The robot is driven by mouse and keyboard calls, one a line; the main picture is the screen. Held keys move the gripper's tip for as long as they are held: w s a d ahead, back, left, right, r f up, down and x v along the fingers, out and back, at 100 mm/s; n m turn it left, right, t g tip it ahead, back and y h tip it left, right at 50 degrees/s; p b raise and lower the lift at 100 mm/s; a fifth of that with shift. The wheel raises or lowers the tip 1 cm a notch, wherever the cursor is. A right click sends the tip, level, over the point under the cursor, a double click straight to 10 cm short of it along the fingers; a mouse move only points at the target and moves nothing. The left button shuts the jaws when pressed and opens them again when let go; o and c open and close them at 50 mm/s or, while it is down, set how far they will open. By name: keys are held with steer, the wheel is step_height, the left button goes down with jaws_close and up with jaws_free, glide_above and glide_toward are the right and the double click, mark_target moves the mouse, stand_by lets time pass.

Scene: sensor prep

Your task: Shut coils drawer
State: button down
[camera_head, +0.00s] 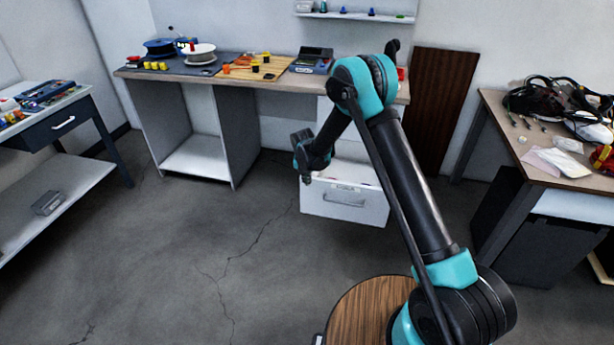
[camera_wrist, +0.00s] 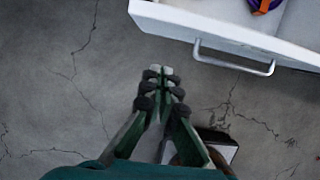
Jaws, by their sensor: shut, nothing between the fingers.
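The white coils drawer (camera_head: 345,207) stands pulled out from under the right part of the workbench. Its front has a small label, whose text is too small to read surely, and a bar handle (camera_head: 343,202). In the wrist view the drawer front (camera_wrist: 225,30) crosses the top right, with the handle (camera_wrist: 235,65) jutting out. My gripper (camera_wrist: 160,75) is shut and empty. It is just in front of the drawer's left part, left of the handle and apart from it.
A purple and orange item (camera_wrist: 262,5) lies in the drawer. The workbench (camera_head: 130,73) holds spools, mats and a device. A side table (camera_head: 75,110) stands left, and a cluttered desk (camera_head: 540,175) right. The cracked floor (camera_head: 200,240) in front is clear.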

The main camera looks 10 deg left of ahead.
steer(key=w+f, duration=0.2)
steer(key=w, duration=0.1)
steer(key=w+f, duration=0.1)
steer(key=shift+w+d+f, duration=0.1)
steer(key=shift+w, duration=0.3)
